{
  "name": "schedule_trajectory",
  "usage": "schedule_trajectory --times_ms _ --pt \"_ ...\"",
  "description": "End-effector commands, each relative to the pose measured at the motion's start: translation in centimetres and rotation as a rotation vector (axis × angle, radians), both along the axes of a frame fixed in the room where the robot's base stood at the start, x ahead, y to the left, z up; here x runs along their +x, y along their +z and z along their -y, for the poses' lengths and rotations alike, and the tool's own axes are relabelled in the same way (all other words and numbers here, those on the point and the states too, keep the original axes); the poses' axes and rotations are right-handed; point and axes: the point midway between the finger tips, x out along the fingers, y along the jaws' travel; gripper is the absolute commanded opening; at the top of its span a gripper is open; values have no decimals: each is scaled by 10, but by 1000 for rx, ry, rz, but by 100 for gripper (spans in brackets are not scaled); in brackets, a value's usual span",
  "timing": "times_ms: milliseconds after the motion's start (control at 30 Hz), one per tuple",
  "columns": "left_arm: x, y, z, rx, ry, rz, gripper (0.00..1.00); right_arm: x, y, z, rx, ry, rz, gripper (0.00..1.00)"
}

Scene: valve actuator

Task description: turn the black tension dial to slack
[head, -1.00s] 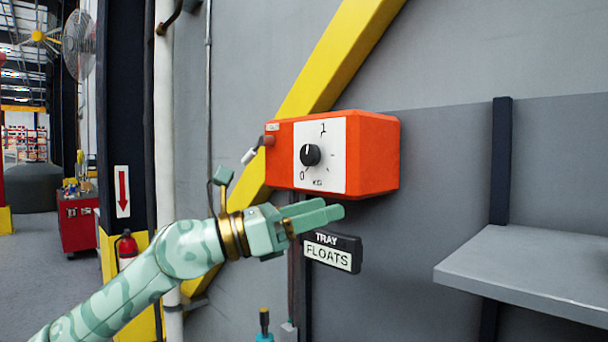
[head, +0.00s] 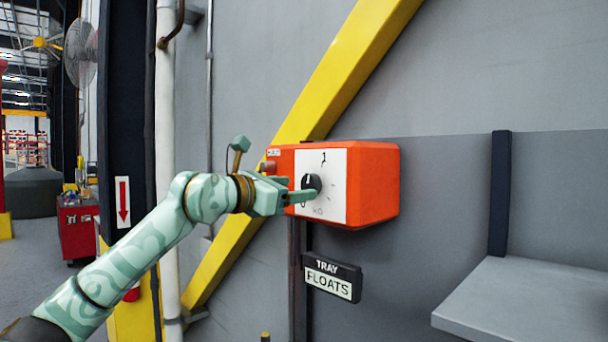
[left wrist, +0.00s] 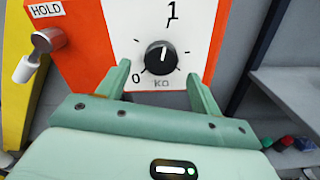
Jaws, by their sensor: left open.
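The black dial (head: 311,182) sits on the white face plate (head: 333,206) of an orange box (head: 374,185). In the left wrist view the dial (left wrist: 161,57) shows whole, its white pointer mark roughly upward. A "0" is at its lower left, a "1" above it and "KΩ" below. My left gripper (head: 296,188) is open in front of the plate and partly covers the dial in the head view. In the left wrist view its two fingers (left wrist: 159,71) stand to either side below the dial. I cannot tell whether they touch it. My right gripper is not in view.
A lever (left wrist: 38,52) sticks out at the box's left side, beside a "HOLD" label (left wrist: 46,9). A "TRAY FLOATS" sign (head: 333,277) hangs below the box. A grey shelf (head: 530,300) juts out at right. A yellow beam (head: 345,70) runs behind the box.

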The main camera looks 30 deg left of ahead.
Motion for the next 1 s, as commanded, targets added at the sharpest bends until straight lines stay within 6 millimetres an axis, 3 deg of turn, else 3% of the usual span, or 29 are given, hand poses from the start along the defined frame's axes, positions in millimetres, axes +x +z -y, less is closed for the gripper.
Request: schedule_trajectory --times_ms 200,567,733,1000 --pt "30 2 11 0 0 0 65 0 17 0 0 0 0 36" --pt "37 -1 13 1 0 0 65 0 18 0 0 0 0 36" --pt "36 -1 13 1 0 0 24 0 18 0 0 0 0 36" --pt "36 -1 13 -11 0 -3 21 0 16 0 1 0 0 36"
